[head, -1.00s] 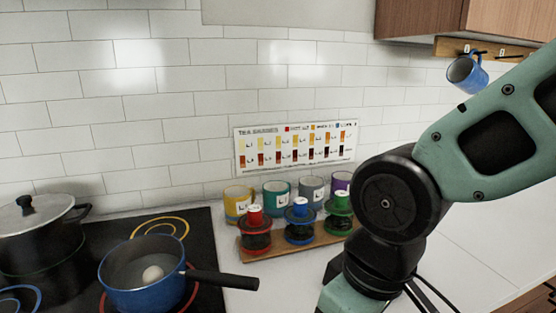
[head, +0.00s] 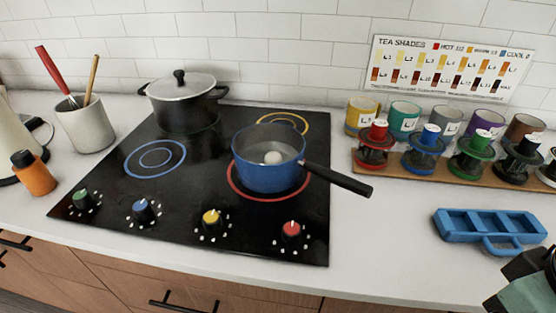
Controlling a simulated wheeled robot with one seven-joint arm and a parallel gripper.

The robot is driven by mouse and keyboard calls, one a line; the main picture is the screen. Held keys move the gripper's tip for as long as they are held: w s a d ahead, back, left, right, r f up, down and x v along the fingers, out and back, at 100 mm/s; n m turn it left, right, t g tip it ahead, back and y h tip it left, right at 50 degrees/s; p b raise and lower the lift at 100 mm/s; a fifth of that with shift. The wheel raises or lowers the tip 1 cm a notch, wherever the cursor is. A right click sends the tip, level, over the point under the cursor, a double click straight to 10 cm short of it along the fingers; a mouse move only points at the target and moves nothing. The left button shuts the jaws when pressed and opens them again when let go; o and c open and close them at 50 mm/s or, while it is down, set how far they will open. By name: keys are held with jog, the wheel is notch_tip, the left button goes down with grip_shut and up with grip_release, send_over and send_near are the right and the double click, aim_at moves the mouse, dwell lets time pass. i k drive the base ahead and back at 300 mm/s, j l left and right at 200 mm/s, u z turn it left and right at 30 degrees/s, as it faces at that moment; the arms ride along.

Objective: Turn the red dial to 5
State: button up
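The red dial (head: 291,230) sits at the front right corner of the black cooktop (head: 130,215) in the head view. White marks ring it, too small to read as numbers. A pale mark shows at the dial's top edge; I cannot tell which number it faces. The red burner ring (head: 234,190) lies behind it, with a blue pan (head: 265,178) holding a white egg-like thing (head: 273,157). My gripper is not in view; only a teal and black part of my arm shows at the lower right corner. Nothing touches the dial.
Yellow (head: 211,217), blue (head: 143,208) and green (head: 83,198) dials line the cooktop's front. The pan's black handle (head: 340,180) reaches right over the counter. A blue tray (head: 447,222) lies at right. The counter (head: 375,245) between cooktop and tray is clear.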

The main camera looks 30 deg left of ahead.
aim_at(291, 231)
jog(key=u, duration=1.55)
jog(key=k+l, duration=0.1)
jog(key=l, duration=0.5)
jog(key=k+u, duration=0.05)
